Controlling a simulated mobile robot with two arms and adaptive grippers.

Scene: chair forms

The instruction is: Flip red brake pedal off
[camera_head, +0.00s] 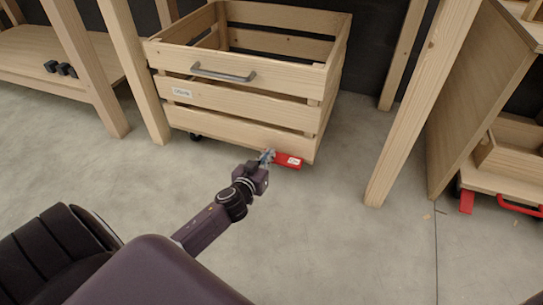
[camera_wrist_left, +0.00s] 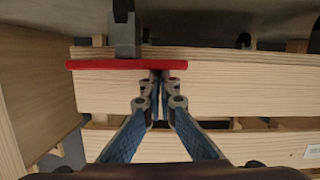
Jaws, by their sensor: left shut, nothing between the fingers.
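The red brake pedal (camera_head: 288,160) with a white label sits low at the front right corner of a slatted wooden cart. In the left wrist view the pedal (camera_wrist_left: 125,65) shows edge-on as a thin red bar with a grey caster behind it. My left gripper (camera_head: 268,155) is at the left end of the pedal in the head view. In the left wrist view its fingertips (camera_wrist_left: 160,76) are together, empty, and right at the pedal's edge. I cannot tell whether they touch it. My right gripper is not in view.
The wooden cart (camera_head: 235,112) has a grey handle (camera_head: 223,73) and stands between wooden posts. A post (camera_head: 410,110) rises to its right. Another cart with a red pedal (camera_head: 467,202) is at the far right. Concrete floor in front is clear.

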